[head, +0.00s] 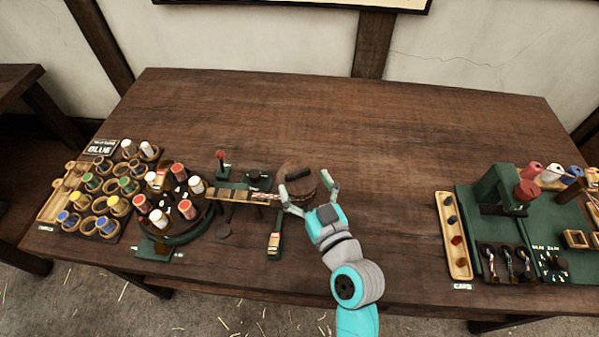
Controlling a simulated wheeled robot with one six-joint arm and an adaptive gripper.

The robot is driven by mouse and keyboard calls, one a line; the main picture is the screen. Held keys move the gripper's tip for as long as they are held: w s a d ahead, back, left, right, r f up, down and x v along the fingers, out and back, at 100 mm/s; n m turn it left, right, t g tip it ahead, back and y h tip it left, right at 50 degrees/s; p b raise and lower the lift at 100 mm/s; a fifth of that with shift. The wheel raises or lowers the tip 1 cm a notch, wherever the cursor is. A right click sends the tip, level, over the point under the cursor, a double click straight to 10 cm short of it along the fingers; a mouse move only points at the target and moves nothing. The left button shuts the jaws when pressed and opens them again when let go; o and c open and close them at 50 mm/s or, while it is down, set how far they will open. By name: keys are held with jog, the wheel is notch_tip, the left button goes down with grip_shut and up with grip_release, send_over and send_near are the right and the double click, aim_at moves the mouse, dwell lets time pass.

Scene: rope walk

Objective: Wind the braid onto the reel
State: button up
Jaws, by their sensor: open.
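The reel (297,177), a round brown wooden piece with a dark bar on top, stands near the middle of the table. A short red-and-white braid (262,196) lies along the right end of a wooden rail, its end close to the reel. My gripper (308,192) is open at the reel's near side, one finger at its left by the braid's end and the other at its right. I cannot tell whether the fingers touch the reel or the braid. The left finger hides part of the braid's end.
A round braiding stand (176,233) with several coloured bobbins is at the left, beside a rack of spools (100,226). A small labelled block (274,243) stands nearer me. A green press station (497,190) and a wooden tray (453,237) are at the right. The table's back half (350,110) is clear.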

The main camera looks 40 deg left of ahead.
jog(key=v, duration=0.8)
jog(key=shift+d, duration=0.15)
jog(key=d+f+m+t+h, duration=0.1)
jog(key=d+f, duration=0.1)
jog(key=d, duration=0.2)
jog(key=s+d+f+m+t+h, duration=0.1)
jog(key=d+f+m+h, duration=0.1)
jog(key=d+f, duration=0.1)
jog(key=d+f+m+t+h, duration=0.1)
jog(key=d+f, duration=0.1)
jog(key=d, duration=0.2)
jog(key=shift+s+d+f+m+h, duration=0.2)
jog(key=shift+d+f+m+h, duration=0.1)
jog(key=shift+m+h, duration=0.1)
jog(key=s+d+f+m+t+h, duration=0.1)
jog(key=s+d+f+m+h, duration=0.15)
jog(key=d, duration=0.35)
jog(key=s+d+f+m+t+h, duration=0.1)
jog(key=s+d+h, duration=0.25)
jog(key=d, duration=0.25)
jog(key=s+d+r+m+h, duration=0.2)
jog(key=s+d, duration=0.3)
jog(key=s, duration=0.3)
jog(key=s+d+r+m+t+h, duration=0.1)
jog(key=s+d+m+h, duration=0.1)
jog(key=s+d, duration=0.4)
jog(key=s+h, duration=0.1)
jog(key=s, duration=0.2)
jog(key=shift+s+r, duration=0.15)
jog(key=shift+r, duration=0.25)
